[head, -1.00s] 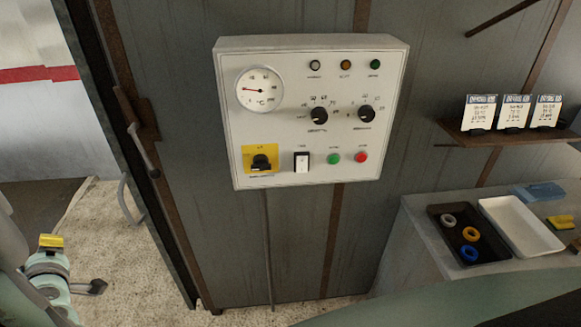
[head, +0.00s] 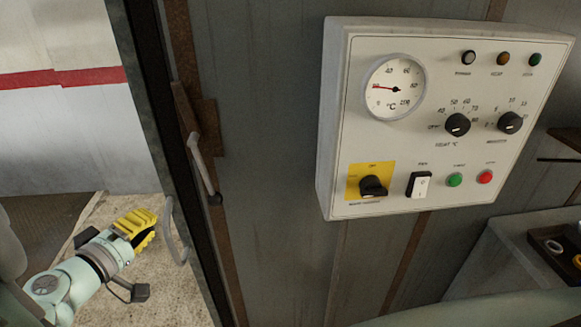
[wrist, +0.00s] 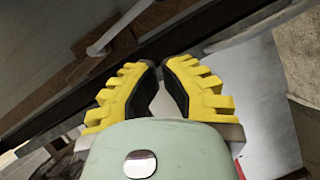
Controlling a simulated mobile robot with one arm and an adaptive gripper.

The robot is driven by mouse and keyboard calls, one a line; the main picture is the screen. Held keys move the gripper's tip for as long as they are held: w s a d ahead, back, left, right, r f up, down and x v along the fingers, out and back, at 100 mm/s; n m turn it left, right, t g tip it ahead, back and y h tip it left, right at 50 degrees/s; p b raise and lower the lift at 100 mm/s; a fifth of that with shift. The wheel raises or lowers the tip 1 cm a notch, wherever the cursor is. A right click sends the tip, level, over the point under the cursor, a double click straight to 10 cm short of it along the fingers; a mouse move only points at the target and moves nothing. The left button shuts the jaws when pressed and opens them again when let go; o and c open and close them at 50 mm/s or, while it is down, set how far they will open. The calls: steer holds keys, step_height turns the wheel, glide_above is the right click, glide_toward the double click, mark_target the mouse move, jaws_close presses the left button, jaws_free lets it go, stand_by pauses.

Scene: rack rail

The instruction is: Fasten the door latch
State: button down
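The door latch lever (head: 201,165) is a thin pale bar with a dark end, mounted on a rusty plate (head: 211,130) on the grey panel beside the dark door edge. It hangs slanting down to the right. It also shows in the wrist view as a pale bar (wrist: 112,34), upper left beyond my fingers. My gripper (head: 147,222), with yellow ribbed fingers, is lower left of the latch in the head view, apart from it. In the wrist view my fingers (wrist: 160,72) are parted, dark inner pads showing, with nothing held between them.
A curved grey pull handle (head: 172,232) is close to my fingers at the door edge. A control panel (head: 440,120) with knobs and buttons projects from the wall to the right. A bench with a dark tray (head: 545,240) stands lower right. Open floor shows at left.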

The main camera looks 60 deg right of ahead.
steer(key=shift+w+f, duration=0.1)
steer(key=shift+w, duration=0.15)
steer(key=shift+s, duration=0.1)
steer(key=shift+d, duration=0.1)
steer(key=d+f+p, duration=0.3)
steer(key=d+p, duration=0.3)
steer(key=d, duration=0.6)
steer(key=shift+w+d, duration=0.3)
steer(key=shift+d, duration=0.1)
steer(key=shift+d+f, duration=0.1)
